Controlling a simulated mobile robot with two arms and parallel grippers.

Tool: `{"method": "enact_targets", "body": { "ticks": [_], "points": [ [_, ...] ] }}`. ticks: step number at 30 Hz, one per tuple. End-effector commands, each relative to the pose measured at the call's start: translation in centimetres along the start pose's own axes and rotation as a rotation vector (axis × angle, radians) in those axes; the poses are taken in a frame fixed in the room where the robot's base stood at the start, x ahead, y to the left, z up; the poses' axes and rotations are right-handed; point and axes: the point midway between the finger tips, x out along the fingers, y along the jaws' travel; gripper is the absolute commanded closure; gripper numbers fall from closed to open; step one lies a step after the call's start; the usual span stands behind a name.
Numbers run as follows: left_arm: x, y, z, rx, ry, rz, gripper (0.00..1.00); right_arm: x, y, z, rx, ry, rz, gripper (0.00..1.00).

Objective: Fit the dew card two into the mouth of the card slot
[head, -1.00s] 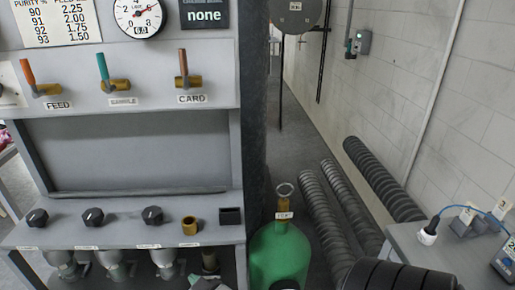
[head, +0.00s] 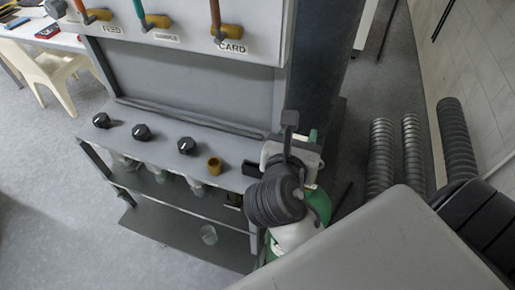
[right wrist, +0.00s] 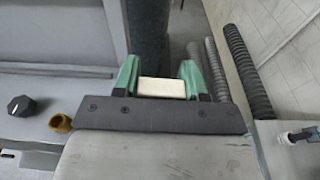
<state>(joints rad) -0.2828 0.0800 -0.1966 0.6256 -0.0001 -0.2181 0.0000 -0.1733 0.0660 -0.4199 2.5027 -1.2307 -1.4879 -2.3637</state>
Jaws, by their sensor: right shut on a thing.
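My right gripper (head: 294,150) is at the right end of the grey panel's ledge. In the right wrist view its two green fingers (right wrist: 160,78) are shut on a cream-white card (right wrist: 162,88), the dew card, held between them. The card looks apart from the ledge in the wrist view. My left gripper is not in view.
A brass ring (head: 214,166) and black knobs (head: 187,146) line the ledge to the left. Valve levers hang above, one labelled CARD (head: 232,47). A green cylinder (head: 319,204) stands below my right gripper. Ribbed hoses (head: 412,150) stand at the right.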

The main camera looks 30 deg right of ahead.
Motion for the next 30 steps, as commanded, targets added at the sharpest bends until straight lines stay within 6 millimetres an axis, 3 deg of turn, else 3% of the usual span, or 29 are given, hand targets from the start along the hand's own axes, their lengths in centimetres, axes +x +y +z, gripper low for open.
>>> {"method": "enact_targets", "body": {
  "ticks": [1,3,6,9,18,26,30],
  "points": [
    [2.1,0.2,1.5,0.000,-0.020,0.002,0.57,0.4,0.5,-1.3,0.008,-0.004,0.003,0.84],
    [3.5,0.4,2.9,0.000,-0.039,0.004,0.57,0.7,1.0,-1.6,0.008,-0.003,0.004,0.84],
    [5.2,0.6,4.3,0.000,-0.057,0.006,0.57,0.9,1.6,-2.0,0.007,-0.002,0.009,0.84],
    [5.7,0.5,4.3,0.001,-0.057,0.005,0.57,1.9,3.8,-2.7,-0.003,-0.001,0.007,0.84],
    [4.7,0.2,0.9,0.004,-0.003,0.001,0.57,4.6,9.2,-5.1,-0.005,0.000,0.007,0.84],
    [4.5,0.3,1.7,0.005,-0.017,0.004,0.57,5.4,10.3,-7.0,-0.008,0.002,0.008,0.83],
    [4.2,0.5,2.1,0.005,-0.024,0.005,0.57,5.8,10.2,-9.4,-0.012,0.007,0.007,0.99]
  ]
}}
